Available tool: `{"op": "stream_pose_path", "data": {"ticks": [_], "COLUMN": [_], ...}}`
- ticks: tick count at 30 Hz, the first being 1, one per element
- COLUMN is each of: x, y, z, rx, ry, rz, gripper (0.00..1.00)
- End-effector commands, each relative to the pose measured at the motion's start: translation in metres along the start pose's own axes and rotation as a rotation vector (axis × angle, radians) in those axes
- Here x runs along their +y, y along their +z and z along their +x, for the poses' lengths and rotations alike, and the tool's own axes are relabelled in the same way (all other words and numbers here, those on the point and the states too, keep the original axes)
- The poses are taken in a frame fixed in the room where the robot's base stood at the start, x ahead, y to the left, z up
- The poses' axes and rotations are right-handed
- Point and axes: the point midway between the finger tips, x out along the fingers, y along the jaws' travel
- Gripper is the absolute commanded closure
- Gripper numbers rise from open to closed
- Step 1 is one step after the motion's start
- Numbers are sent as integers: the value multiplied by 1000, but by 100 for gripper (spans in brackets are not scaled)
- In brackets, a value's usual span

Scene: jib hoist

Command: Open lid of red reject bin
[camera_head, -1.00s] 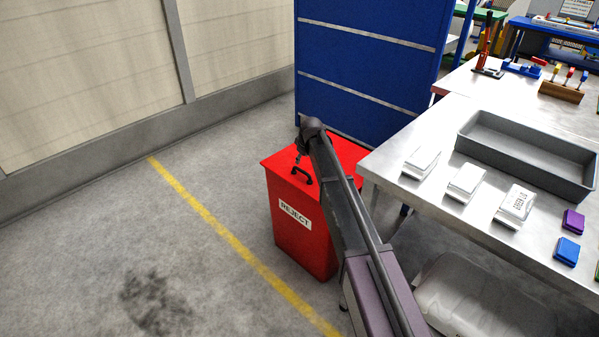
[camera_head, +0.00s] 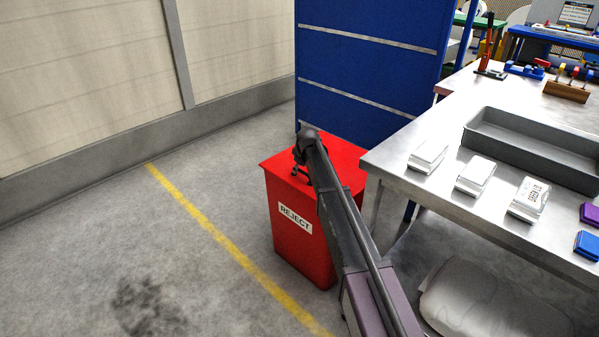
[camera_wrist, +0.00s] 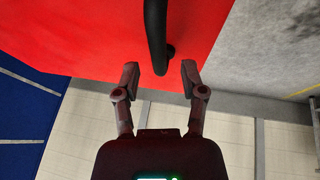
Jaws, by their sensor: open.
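The red reject bin (camera_head: 303,240) stands on the floor left of the metal table, with a white REJECT label on its front. Its red lid (camera_head: 346,160) looks shut. The black lid handle (camera_wrist: 156,35) shows in the wrist view, with its near end between the fingertips of my gripper (camera_wrist: 160,78). My gripper is open, one finger on each side of the handle with gaps showing. In the head view my gripper (camera_head: 301,168) is at the handle, and my arm hides part of the lid and the bin's right side.
A metal table (camera_head: 400,181) with a grey tray (camera_head: 530,167) and several small boxes stands close on the right. A blue panel (camera_head: 365,70) rises behind the bin. The floor (camera_head: 90,240) to the left is clear, with a yellow line.

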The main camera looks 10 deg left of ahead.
Motion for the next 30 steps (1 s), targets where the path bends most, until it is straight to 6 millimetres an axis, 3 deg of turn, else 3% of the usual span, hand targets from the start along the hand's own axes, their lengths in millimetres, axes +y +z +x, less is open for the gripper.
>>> {"op": "stream_pose_path", "data": {"ticks": [14,19,20,30], "x": [0,0,0,2], "y": [0,0,0,1], "z": [4,4,4,2], "rx": [0,0,0,-1], "ry": [0,0,0,-4], "rz": [0,0,0,4], "gripper": [46,97,100,100]}}
